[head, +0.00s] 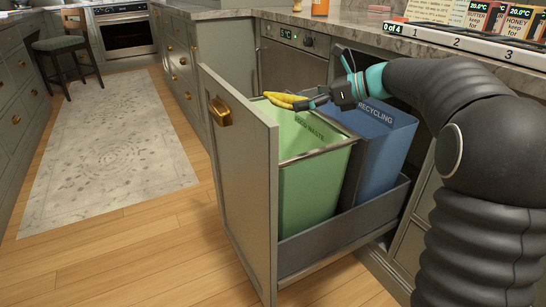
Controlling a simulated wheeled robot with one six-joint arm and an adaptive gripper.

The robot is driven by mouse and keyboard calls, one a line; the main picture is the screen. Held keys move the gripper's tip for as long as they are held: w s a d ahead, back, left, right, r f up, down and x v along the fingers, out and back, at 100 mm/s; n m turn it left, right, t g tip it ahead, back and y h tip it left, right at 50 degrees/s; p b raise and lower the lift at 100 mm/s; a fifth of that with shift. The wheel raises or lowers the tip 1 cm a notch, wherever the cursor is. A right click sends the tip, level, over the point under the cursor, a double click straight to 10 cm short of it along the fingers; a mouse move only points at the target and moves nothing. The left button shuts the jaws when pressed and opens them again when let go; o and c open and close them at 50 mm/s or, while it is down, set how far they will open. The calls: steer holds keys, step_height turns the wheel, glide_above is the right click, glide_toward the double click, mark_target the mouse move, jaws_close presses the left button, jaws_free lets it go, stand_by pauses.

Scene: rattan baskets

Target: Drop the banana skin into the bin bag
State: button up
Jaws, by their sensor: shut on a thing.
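My gripper (318,101) is shut on a yellow banana skin (284,101). It holds the skin near the rear rim of an open green bin (312,190), with the skin's yellow part over or just behind the opening; the exact depth is hard to tell. The green bin is labelled as food waste and stands in a pulled-out drawer. Its inside shows only partly, and I cannot make out a separate bag in it.
A blue recycling bin (385,152) stands to the right of the green one. The drawer's grey front panel (238,180) with a brass handle (220,111) stands at left. Behind is a stone counter (340,24). Wooden floor (150,262) lies free at left.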

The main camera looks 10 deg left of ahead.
steer(key=f+b, duration=0.6)
steer(key=shift+s+a, duration=0.1)
steer(key=shift+a, duration=0.15)
steer(key=o, duration=1.1)
steer(key=v, duration=1.2)
steer(key=shift+r, duration=0.15)
